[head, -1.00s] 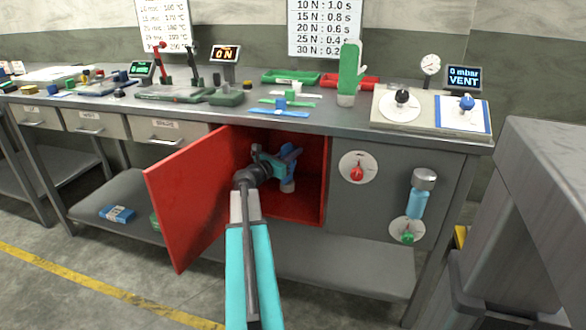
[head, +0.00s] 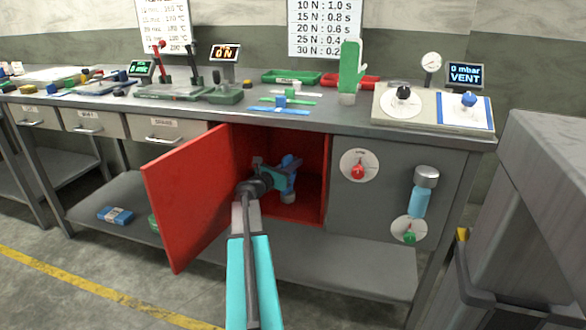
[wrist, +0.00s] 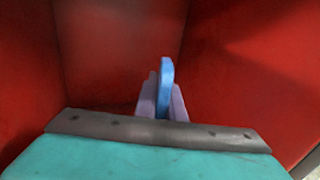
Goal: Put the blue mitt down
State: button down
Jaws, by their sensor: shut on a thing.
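The blue mitt (head: 291,164) is inside the open red cabinet under the bench, upright on a pale round foot (head: 288,197). My gripper (head: 283,172) reaches into the cabinet and is shut on the mitt. In the wrist view the mitt (wrist: 167,85) stands as a narrow blue edge between the two fingers of my gripper (wrist: 162,102). The foot appears close to the cabinet floor (head: 308,212); I cannot tell whether it touches.
The red cabinet door (head: 190,198) stands open left of my arm. The cabinet's red right wall (head: 325,180) is close beside the mitt. A green mitt (head: 351,68) stands on the bench top above. A blue cylinder (head: 420,203) hangs on the grey front panel at right.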

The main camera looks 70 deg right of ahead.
jog(key=shift+f, duration=0.1)
jog(key=c, duration=1.8)
grip_release()
jog(key=shift+c, duration=0.2)
jog(key=shift+r, duration=0.2)
jog(key=p+v, duration=0.2)
jog(key=v, duration=1)
jog(key=shift+p, duration=0.3)
jog(key=shift+f, duration=0.1)
